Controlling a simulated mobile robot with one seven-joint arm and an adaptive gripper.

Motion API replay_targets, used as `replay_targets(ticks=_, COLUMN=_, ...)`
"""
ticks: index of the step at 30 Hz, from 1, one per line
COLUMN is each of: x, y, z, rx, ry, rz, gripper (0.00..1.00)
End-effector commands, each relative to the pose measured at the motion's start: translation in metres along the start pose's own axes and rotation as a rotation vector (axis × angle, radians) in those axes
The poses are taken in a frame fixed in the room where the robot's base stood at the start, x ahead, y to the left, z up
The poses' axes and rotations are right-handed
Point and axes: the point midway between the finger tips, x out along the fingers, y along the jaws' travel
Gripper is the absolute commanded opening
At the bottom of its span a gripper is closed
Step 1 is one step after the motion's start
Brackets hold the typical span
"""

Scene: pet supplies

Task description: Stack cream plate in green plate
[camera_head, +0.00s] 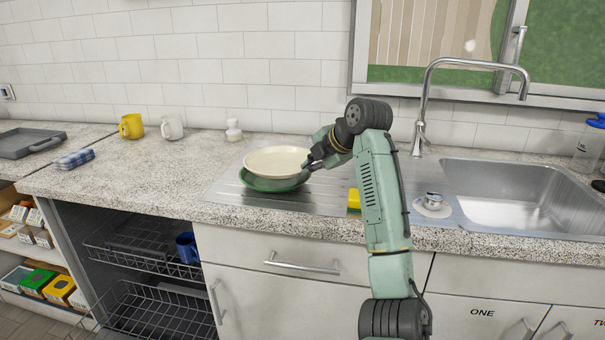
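The cream plate (277,161) is above the green plate (259,183) on the metal drainboard. It covers most of the green plate, whose near and right rim shows below it. I cannot tell whether the two plates touch. My gripper (310,164) is at the right edge of the cream plate, with its fingers at the rim. The fingers are small and dark here, so their exact opening and grip on the rim are not clear.
The sink (505,195) and faucet (421,130) are to the right. A yellow sponge-like object (354,199) lies beside my arm. A white bottle (233,131), white mug (172,128) and yellow mug (131,126) stand at the back left. The counter's left part is mostly clear.

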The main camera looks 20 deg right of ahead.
Motion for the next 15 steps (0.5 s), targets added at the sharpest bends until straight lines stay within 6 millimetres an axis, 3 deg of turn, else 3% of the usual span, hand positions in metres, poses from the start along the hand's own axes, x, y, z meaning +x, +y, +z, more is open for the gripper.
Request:
replay_targets(ticks=3, x=0.014, y=0.017, z=-0.008, rx=-0.004, ry=0.001, rz=0.001, gripper=0.0)
replay_targets(ticks=9, x=0.035, y=-0.008, z=-0.006, rx=0.0, ry=0.0, rz=0.001, gripper=0.0)
replay_targets(ticks=15, x=0.04, y=-0.013, z=-0.007, rx=-0.002, ry=0.0, rz=0.0, gripper=0.0)
